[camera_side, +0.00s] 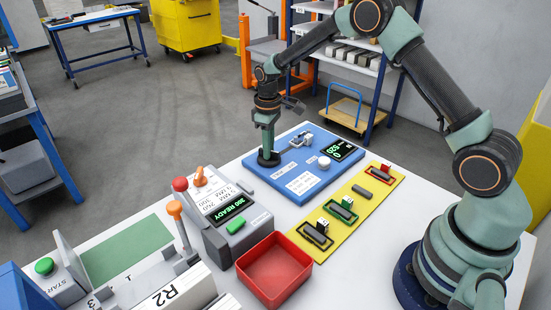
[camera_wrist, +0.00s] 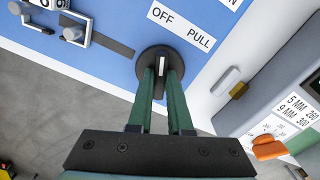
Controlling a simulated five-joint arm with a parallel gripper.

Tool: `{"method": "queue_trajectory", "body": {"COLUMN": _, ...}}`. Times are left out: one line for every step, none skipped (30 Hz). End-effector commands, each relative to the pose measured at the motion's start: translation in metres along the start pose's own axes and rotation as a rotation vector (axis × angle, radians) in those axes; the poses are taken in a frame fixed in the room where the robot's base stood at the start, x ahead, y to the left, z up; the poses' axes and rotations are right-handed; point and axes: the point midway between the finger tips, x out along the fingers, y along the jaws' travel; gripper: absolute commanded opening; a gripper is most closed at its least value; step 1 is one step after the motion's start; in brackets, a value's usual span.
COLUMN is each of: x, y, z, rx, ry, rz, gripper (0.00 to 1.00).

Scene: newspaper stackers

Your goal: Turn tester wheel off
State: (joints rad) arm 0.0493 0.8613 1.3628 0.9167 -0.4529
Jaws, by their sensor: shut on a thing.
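The tester is a blue board (camera_side: 290,189) with a black wheel (camera_side: 262,163) at its left corner. In the wrist view the wheel (camera_wrist: 146,70) is a dark round disc with a pale raised bar at its middle. My gripper (camera_side: 268,152) points down onto the wheel. In the wrist view its two green fingers (camera_wrist: 162,70) are shut on the wheel's middle grip, one on each side of the pale bar. A white label (camera_wrist: 182,24) reading OFF and PULL lies beside the wheel. The fingers hide part of the wheel, and I cannot tell its setting for sure.
The board also carries a metal clamp (camera_side: 302,141), a white knob (camera_side: 324,162) and a lit display (camera_side: 341,151). A grey unit (camera_side: 239,235) with an orange lever (camera_side: 200,176) stands close left. A red tray (camera_side: 275,270) and a yellow panel (camera_side: 357,211) with switches lie in front.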

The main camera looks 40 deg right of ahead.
Motion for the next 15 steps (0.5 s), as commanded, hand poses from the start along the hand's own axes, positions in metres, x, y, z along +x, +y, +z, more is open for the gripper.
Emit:
{"method": "queue_trajectory", "body": {"x": -0.0015, "y": -0.0008, "z": 0.0006, "rx": -0.047, "ry": -0.004, "rz": -0.002, "gripper": 0.0}}
{"method": "queue_trajectory", "body": {"x": -0.0015, "y": -0.0008, "z": 0.0006, "rx": -0.075, "ry": -0.004, "rz": -0.002, "gripper": 0.0}}
{"method": "queue_trajectory", "body": {"x": -0.0015, "y": -0.0008, "z": 0.0006, "rx": -0.113, "ry": -0.004, "rz": -0.002, "gripper": 0.0}}
{"method": "queue_trajectory", "body": {"x": -0.0015, "y": -0.0008, "z": 0.0006, "rx": -0.142, "ry": -0.004, "rz": -0.002, "gripper": 0.0}}
{"method": "queue_trajectory", "body": {"x": -0.0015, "y": -0.0008, "z": 0.0006, "rx": -0.17, "ry": -0.004, "rz": -0.002, "gripper": 0.0}}
{"method": "queue_trajectory", "body": {"x": -0.0015, "y": -0.0008, "z": 0.0006, "rx": -0.208, "ry": -0.004, "rz": -0.002, "gripper": 0.0}}
{"method": "queue_trajectory", "body": {"x": -0.0015, "y": -0.0008, "z": 0.0006, "rx": -0.237, "ry": -0.004, "rz": -0.002, "gripper": 0.0}}
{"method": "queue_trajectory", "body": {"x": -0.0015, "y": -0.0007, "z": 0.0006, "rx": -0.265, "ry": -0.004, "rz": -0.002, "gripper": 0.0}}
{"method": "queue_trajectory", "body": {"x": -0.0015, "y": -0.0007, "z": 0.0006, "rx": -0.303, "ry": -0.004, "rz": -0.002, "gripper": 0.0}}
{"method": "queue_trajectory", "body": {"x": -0.0015, "y": -0.0007, "z": 0.0006, "rx": -0.332, "ry": -0.003, "rz": -0.002, "gripper": 0.0}}
{"method": "queue_trajectory", "body": {"x": -0.0015, "y": -0.0007, "z": 0.0007, "rx": -0.36, "ry": -0.003, "rz": -0.003, "gripper": 0.0}}
{"method": "queue_trajectory", "body": {"x": -0.0015, "y": -0.0007, "z": 0.0007, "rx": -0.398, "ry": -0.003, "rz": -0.003, "gripper": 0.0}}
{"method": "queue_trajectory", "body": {"x": -0.0015, "y": -0.0007, "z": 0.0007, "rx": -0.426, "ry": -0.003, "rz": -0.003, "gripper": 0.0}}
{"method": "queue_trajectory", "body": {"x": -0.0015, "y": -0.0007, "z": 0.0007, "rx": -0.455, "ry": -0.003, "rz": -0.003, "gripper": 0.0}}
{"method": "queue_trajectory", "body": {"x": -0.0015, "y": -0.0006, "z": 0.0007, "rx": -0.492, "ry": -0.003, "rz": -0.003, "gripper": 0.0}}
